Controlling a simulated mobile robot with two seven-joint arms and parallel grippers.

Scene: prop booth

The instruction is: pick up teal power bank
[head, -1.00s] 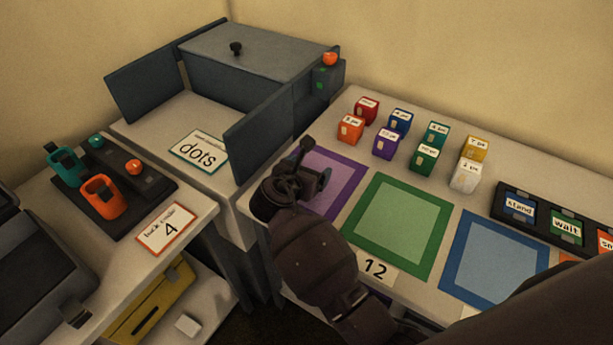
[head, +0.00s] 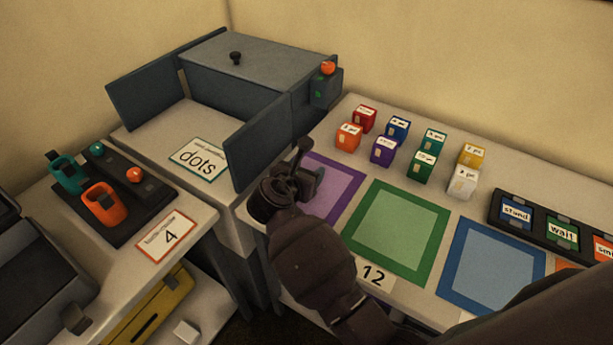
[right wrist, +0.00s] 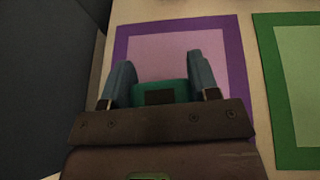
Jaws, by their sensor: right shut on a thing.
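My right gripper (head: 313,184) is above the left part of the purple-bordered mat (head: 350,193), by the edge of the right-hand table. In the right wrist view, its two blue-grey fingers (right wrist: 160,72) stand on either side of a teal block with a dark square on it, which looks like the teal power bank (right wrist: 142,89). The gripper is shut on it, with the mat (right wrist: 232,45) behind. In the head view the block is hidden or too dark to make out. My left gripper is not in view.
A dark grey open-fronted booth (head: 255,58) with side panels stands at the back. Several small labelled boxes (head: 383,150) stand behind the purple and green mats (head: 393,272). A black tray (head: 545,240) holds labelled cards. The left table carries a black rack (head: 150,194) with teal and orange items.

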